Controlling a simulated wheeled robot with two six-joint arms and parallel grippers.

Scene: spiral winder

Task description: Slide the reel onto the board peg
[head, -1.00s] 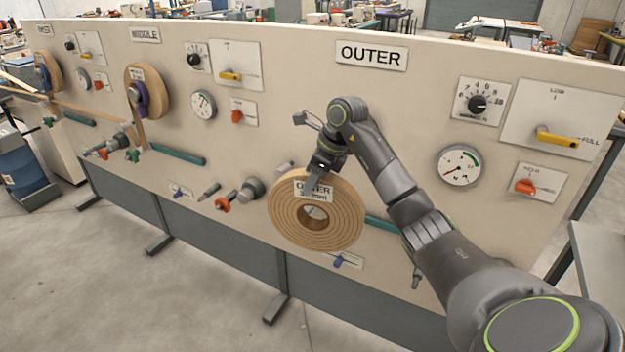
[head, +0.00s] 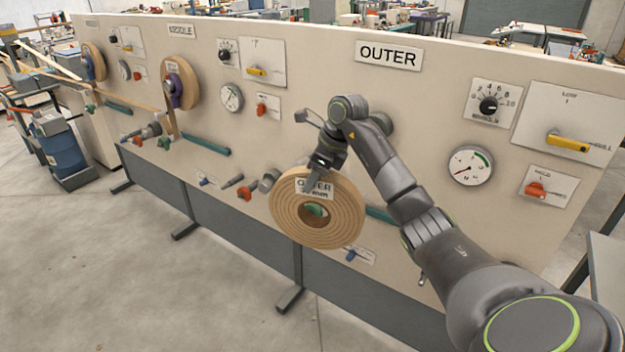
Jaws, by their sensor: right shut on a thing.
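The reel (head: 345,212) is a wide tan coil with a white label reading OUTER. It hangs in front of the board (head: 440,110), its face toward me. My right gripper (head: 320,176) is shut on the reel at its top, by the label. Through the reel's centre hole a green part shows behind it. A grey-green round part (head: 381,122) below the OUTER sign looks like the board peg; my right arm partly hides it. The reel is below and left of that part, apart from it. My left gripper is not in view.
The OUTER sign (head: 389,54) is above my arm. A gauge (head: 470,166) and a yellow lever (head: 567,142) are on the right. Left of the reel, a red knob (head: 244,194) and grey fitting stick out. The middle station holds another reel (head: 189,88).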

